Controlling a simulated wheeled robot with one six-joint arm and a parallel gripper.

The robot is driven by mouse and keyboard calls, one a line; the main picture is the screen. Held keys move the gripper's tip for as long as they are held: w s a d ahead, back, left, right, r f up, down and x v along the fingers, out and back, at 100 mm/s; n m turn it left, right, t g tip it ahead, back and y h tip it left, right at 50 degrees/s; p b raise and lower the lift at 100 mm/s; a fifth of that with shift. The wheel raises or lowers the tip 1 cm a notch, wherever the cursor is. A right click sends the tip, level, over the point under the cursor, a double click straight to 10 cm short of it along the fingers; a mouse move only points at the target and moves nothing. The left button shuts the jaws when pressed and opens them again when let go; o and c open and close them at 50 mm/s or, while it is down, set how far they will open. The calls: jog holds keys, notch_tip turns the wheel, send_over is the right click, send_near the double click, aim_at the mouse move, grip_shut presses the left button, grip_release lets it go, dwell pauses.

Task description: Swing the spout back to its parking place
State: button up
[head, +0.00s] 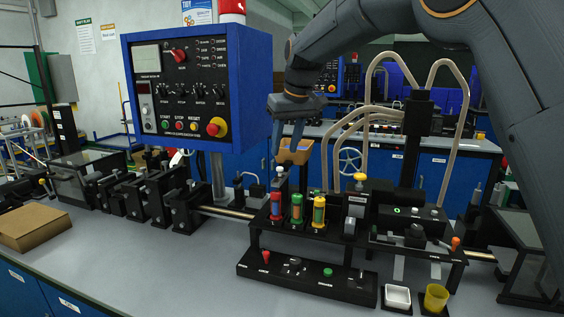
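I cannot tell for sure which part is the spout. A post with a pale ball knob (279,169) stands at the back left of the black fixture (258,232), behind several coloured cylinders (297,208). My gripper (286,145) points down just above this knob. Its two fingers look apart, and I see nothing held between them. An orange-brown cup-like piece (296,152) shows beside and partly behind the right fingertip; whether they touch is unclear. Pale bent tubes (443,66) rise from a black column at the right.
A blue control box (198,90) stands left of my gripper. A white dish (397,297) and a yellow cup (436,298) stand at the front right. A cardboard box (32,228) lies at the left. The grey bench top (150,265) is clear at the front left.

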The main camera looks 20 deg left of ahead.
aim_at(280, 168)
jog(key=p+x, duration=0.1)
jog(key=x, duration=0.5)
jog(key=shift+w+f+p, duration=0.1)
jog(key=shift+f+p, duration=0.2)
grip_shut()
